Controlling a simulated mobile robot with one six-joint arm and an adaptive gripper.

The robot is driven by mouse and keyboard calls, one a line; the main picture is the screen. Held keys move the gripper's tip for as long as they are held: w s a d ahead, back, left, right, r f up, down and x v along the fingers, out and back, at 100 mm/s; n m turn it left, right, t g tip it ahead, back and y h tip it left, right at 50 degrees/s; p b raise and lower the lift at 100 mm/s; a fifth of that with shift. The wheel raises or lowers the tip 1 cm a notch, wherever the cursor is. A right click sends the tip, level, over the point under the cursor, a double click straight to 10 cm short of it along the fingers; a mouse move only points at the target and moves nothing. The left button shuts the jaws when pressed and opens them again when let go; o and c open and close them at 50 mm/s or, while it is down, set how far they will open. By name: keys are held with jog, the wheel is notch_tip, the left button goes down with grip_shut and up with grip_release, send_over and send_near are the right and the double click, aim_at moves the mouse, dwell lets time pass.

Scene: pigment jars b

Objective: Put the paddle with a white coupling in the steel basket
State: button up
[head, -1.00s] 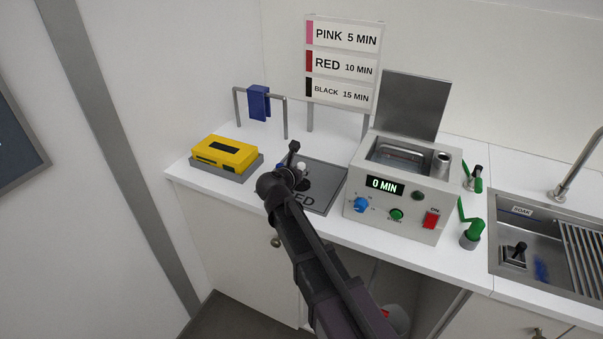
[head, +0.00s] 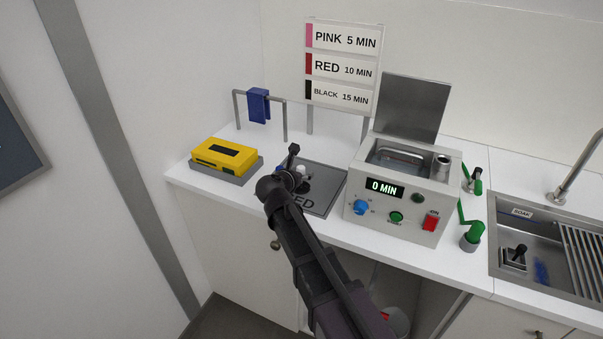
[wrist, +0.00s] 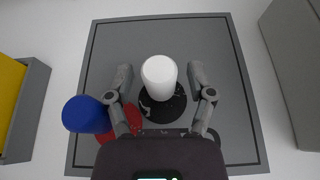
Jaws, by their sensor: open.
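The paddle with a white coupling (wrist: 159,76) stands on a dark grey mat (wrist: 110,35). Its white top is in the middle of the wrist view, above a dark round base. It also shows, small and partly covered by my arm, in the head view (head: 301,169). My gripper (wrist: 161,80) is open, with one finger on each side of the white coupling, apart from it. The steel basket (head: 399,158) appears to be the metal container sunk in the top of the grey machine; its inside is only partly visible.
A paddle with a blue coupling (wrist: 85,114) and a red base stands close beside my left finger. A yellow box (head: 224,156) sits in a grey tray left of the mat. The machine (head: 397,221) stands right of the mat, its lid raised, reading 0 MIN.

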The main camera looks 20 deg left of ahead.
jog(key=p+v, duration=0.4)
jog(key=v, duration=0.8)
jog(key=shift+p, duration=0.3)
jog(key=shift+s, duration=0.1)
